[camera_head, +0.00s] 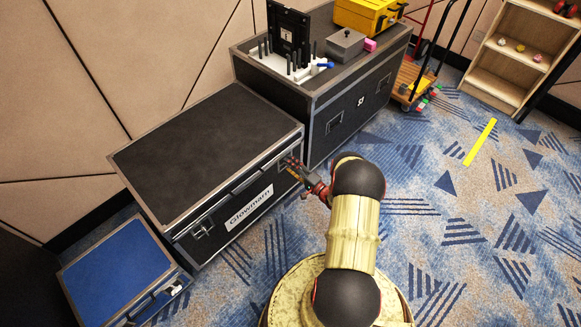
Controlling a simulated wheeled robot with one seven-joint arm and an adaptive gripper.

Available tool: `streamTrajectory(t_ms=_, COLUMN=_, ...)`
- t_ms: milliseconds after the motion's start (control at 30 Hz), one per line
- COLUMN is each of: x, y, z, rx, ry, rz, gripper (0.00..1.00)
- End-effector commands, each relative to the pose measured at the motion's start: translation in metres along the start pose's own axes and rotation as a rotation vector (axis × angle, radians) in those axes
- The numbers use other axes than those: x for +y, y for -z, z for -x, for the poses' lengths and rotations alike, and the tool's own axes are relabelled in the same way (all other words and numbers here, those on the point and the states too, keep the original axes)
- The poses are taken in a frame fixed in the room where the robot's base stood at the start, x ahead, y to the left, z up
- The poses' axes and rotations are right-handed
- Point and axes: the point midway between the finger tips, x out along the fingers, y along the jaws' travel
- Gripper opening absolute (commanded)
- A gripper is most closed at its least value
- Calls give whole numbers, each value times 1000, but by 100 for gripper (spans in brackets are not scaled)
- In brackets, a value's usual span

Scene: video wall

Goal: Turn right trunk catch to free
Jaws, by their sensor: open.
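The black trunk (205,150) with metal edging stands against the wall with its lid down. A white label (249,208) reading "Glowmarn" is on its front. The left catch (202,229) shows on the front face. The right catch (284,162) is near the front's right end and is partly hidden by my gripper. My gripper (292,168) is open, with its fingers at the right catch. I cannot tell whether the fingers touch it, nor how the catch is turned.
A taller black case (345,105) stands close to the trunk's right, bearing a yellow toolbox (368,15) and a grey box (345,43). A blue-topped case (115,270) is at the left. A hand truck (425,70) and shelf (515,60) stand behind.

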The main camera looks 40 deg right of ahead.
Motion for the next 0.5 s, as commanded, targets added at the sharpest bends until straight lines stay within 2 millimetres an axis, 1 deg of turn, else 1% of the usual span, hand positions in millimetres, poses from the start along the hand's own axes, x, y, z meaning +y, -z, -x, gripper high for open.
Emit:
streamTrajectory(t_ms=167, x=0, y=0, z=0, rx=1, ry=1, rz=0, gripper=61)
streamTrajectory(t_ms=267, x=0, y=1, z=5, rx=2, ry=0, rz=0, gripper=61)
streamTrajectory(t_ms=367, x=0, y=2, z=16, rx=3, ry=0, rz=-1, gripper=61)
streamTrajectory(t_ms=500, x=0, y=2, z=43, rx=5, ry=-1, rz=-2, gripper=61)
